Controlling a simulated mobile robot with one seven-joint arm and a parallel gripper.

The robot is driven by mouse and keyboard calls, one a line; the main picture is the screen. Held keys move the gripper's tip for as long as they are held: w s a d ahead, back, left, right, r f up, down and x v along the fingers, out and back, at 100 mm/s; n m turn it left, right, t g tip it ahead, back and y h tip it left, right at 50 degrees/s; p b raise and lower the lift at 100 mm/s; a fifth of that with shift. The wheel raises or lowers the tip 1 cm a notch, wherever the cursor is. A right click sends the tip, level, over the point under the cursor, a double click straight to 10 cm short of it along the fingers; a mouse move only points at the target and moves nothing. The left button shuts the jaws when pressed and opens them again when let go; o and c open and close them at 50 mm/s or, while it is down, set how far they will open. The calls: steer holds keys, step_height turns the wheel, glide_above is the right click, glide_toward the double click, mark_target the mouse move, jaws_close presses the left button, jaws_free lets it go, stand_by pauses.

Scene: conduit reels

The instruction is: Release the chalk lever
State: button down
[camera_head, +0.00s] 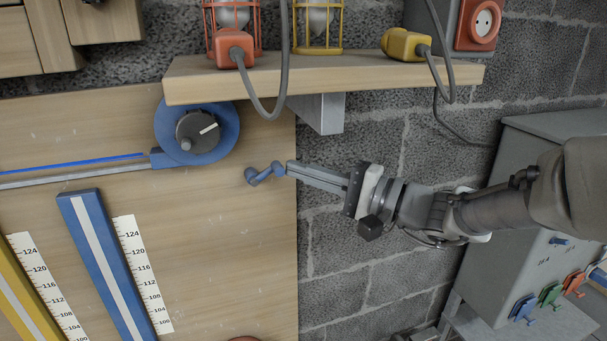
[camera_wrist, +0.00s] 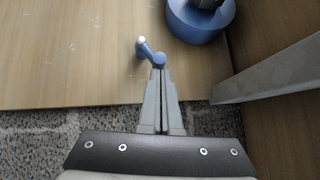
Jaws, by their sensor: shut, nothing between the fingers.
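A small blue lever (camera_head: 263,175) with a rounded end sits near the right edge of the wooden board, below the blue reel (camera_head: 222,122). I take it as the chalk lever; no label shows on it. In the wrist view the lever (camera_wrist: 149,51) stands just beyond my fingertips, its pale-tipped end pointing up and left. My gripper (camera_head: 288,169) comes in from the right with its fingers shut and empty. In the wrist view my gripper (camera_wrist: 161,72) has its tips at the lever's near round end; whether they touch it I cannot tell.
A wooden shelf (camera_head: 330,75) with a metal bracket (camera_head: 325,112) juts out above my gripper. Grey cables hang from it. The blue reel also shows in the wrist view (camera_wrist: 203,22). A grey cabinet (camera_head: 520,185) stands at right. Blue and yellow strips lie on the board.

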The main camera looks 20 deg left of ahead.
steer(key=shift+r, duration=0.1)
steer(key=a+r+n+h+b, duration=0.1)
steer(key=s+r+n+h+b, duration=0.1)
steer(key=r+h, duration=0.1)
steer(key=s+a+r+n+h+b, duration=0.1)
steer(key=n, duration=0.1)
steer(key=shift+s+a+r+h, duration=0.15)
steer(key=shift+a+h, duration=0.15)
steer(key=shift+a, duration=0.05)
steer(key=shift+d, duration=0.1)
steer(key=b+v, duration=0.1)
steer(key=v, duration=1.6)
steer(key=shift+s+b, duration=0.2)
steer(key=shift+b, duration=0.2)
steer(key=shift+d, duration=0.1)
